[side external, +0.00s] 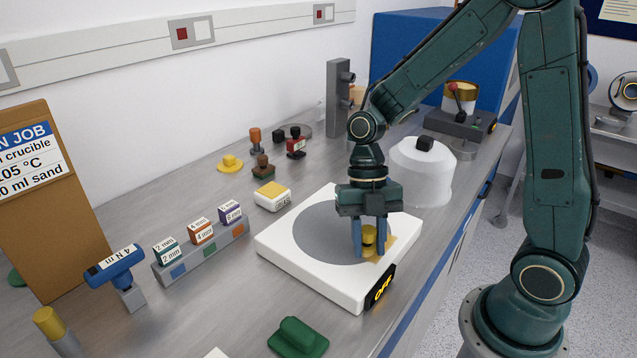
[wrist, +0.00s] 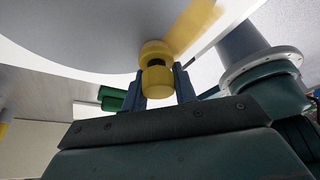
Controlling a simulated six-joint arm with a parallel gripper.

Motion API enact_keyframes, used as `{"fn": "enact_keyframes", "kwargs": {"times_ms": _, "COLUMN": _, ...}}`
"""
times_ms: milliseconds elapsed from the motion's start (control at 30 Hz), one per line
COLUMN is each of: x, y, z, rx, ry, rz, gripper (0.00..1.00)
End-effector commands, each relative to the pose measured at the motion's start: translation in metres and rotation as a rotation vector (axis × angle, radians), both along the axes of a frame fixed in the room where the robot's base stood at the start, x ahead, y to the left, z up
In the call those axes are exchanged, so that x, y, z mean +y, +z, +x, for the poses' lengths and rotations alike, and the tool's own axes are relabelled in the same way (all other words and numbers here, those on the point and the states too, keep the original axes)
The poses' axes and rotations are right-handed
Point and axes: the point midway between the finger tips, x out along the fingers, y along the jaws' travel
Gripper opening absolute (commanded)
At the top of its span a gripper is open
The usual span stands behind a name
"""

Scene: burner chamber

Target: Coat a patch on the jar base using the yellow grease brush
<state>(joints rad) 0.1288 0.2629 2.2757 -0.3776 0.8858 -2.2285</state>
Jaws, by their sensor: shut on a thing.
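My gripper (side external: 371,248) is shut on the yellow grease brush (side external: 369,235), with a blue-grey finger on each side of it. The brush points down at the front right part of the jar base, a white slab (side external: 290,268) with a round grey disc (side external: 318,232) on top. A yellowish patch (side external: 386,246) shows on the base beside the brush, near the disc's edge. In the wrist view the brush (wrist: 156,72) sits between the fingers and the patch (wrist: 190,27) lies next to it. I cannot tell whether the brush tip touches the base.
A whitish bell jar (side external: 421,172) stands behind right. A green block (side external: 298,337) lies in front. A rack of labelled blocks (side external: 202,250) and a blue-handled tool (side external: 115,266) are left. Small stamps stand behind.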

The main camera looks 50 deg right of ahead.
Motion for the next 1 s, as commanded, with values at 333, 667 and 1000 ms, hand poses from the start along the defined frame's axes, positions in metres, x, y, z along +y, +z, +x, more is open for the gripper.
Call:
{"fn": "enact_keyframes", "kwargs": {"times_ms": 333, "x": 0.0, "y": -0.002, "z": -0.012, "rx": 0.002, "ry": -0.001, "rz": 0.0, "gripper": 0.03}}
{"fn": "enact_keyframes", "kwargs": {"times_ms": 667, "x": 0.0, "y": -0.001, "z": -0.017, "rx": 0.006, "ry": -0.001, "rz": -0.001, "gripper": 0.03}}
{"fn": "enact_keyframes", "kwargs": {"times_ms": 1000, "x": 0.0, "y": 0.0, "z": -0.028, "rx": 0.003, "ry": -0.001, "rz": -0.001, "gripper": 0.03}}
